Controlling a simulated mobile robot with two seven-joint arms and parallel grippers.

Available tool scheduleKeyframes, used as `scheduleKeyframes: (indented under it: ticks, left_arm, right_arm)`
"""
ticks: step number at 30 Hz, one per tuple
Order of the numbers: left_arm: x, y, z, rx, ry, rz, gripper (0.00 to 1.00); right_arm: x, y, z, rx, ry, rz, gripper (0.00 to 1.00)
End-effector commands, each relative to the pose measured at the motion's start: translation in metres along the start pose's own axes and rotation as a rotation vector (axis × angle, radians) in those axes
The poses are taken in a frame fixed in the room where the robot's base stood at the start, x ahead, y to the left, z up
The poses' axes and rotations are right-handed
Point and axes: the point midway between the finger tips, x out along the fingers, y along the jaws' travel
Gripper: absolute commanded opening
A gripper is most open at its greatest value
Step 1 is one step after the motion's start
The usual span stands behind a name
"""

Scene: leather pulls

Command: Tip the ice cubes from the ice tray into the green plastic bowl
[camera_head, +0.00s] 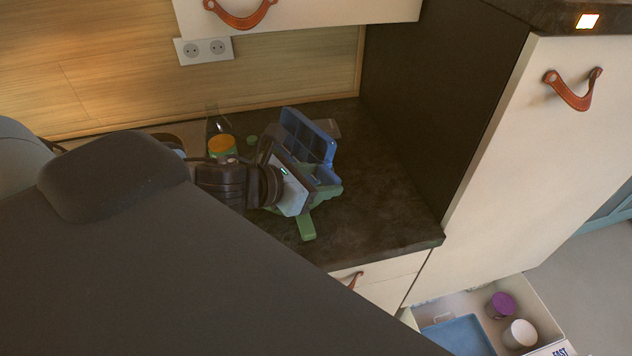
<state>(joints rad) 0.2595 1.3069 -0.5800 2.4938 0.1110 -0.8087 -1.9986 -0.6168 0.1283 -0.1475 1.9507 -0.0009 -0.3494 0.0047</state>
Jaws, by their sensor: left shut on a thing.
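My left gripper (296,168) is shut on the blue ice tray (308,135) on the dark countertop's right part. The tray is tilted steeply, with its compartments showing. The green plastic bowl (328,193) is below the tray and gripper, mostly hidden by them; a green piece (306,227) sticks out towards the front. I cannot make out any ice cubes, in the tray or in the bowl. My right gripper is not in view.
A dark bottle (213,124) and an orange-topped jar (222,145) stand left of the tray. A tall dark cabinet side (435,90) bounds the counter (375,225) on the right. The counter's front right is clear.

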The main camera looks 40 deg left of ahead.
Motion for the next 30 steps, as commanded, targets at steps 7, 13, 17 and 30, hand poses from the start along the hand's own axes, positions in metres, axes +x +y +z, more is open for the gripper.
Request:
scheduleKeyframes:
  ticks: [7, 13, 17, 30]
  left_arm:
    - [0.005, 0.000, 0.009, -0.001, 0.099, 0.000, 0.15]
    - [0.009, -0.001, 0.014, 0.000, 0.190, -0.002, 0.15]
    - [0.011, -0.001, 0.017, 0.002, 0.251, -0.006, 0.15]
    - [0.018, -0.003, 0.050, 0.007, 0.570, -0.006, 0.15]
  right_arm:
    - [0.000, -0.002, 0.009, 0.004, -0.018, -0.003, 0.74]
    - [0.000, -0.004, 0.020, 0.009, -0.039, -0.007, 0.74]
    - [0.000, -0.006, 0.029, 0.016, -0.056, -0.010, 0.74]
    - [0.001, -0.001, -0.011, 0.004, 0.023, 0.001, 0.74]
